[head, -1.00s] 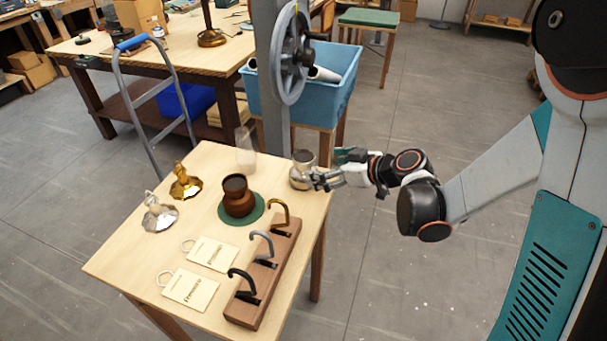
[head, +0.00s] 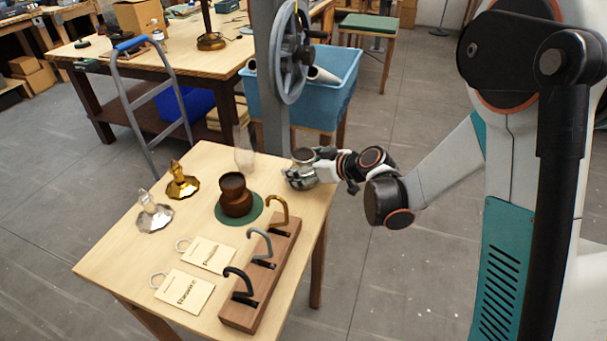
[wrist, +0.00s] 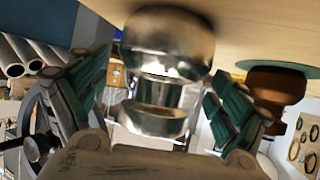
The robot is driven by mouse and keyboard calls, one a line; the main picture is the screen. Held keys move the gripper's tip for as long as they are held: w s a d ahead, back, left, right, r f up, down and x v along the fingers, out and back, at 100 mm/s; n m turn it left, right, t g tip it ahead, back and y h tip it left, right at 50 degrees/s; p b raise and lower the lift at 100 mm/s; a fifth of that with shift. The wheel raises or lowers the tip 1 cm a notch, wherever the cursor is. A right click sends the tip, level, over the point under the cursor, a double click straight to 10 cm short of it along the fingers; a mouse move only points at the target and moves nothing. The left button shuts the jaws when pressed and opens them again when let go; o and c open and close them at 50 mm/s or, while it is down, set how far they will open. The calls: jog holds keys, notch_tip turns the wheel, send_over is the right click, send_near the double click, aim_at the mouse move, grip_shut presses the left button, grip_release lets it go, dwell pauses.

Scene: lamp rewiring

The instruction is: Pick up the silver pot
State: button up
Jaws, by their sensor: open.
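The silver pot (head: 303,156) stands near the far right corner of the light wooden table (head: 140,240). In the wrist view the pot (wrist: 165,75) is shiny, with a wide body and a narrower neck and rim, and it sits between my two green-padded fingers. My gripper (head: 302,176) reaches in from the right at table height; in the wrist view my gripper (wrist: 160,100) is open, with one finger on each side of the pot and gaps showing. The head view partly hides the pot's lower body behind the fingers.
A brown pot (head: 235,195) on a green mat is left of the silver pot. A clear glass (head: 244,155) stands close by. A hook rack (head: 262,285), two tags (head: 207,254), and gold (head: 182,182) and silver (head: 154,212) ornaments are also on the table. A grey post stands behind.

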aim_at(304, 158)
jog(key=shift+c, duration=0.6)
jog(key=c, duration=1.4)
jog(key=shift+o, duration=0.2)
jog(key=shift+r, duration=0.1)
notch_tip(304, 158, up, 20)
jog(key=p, duration=0.7)
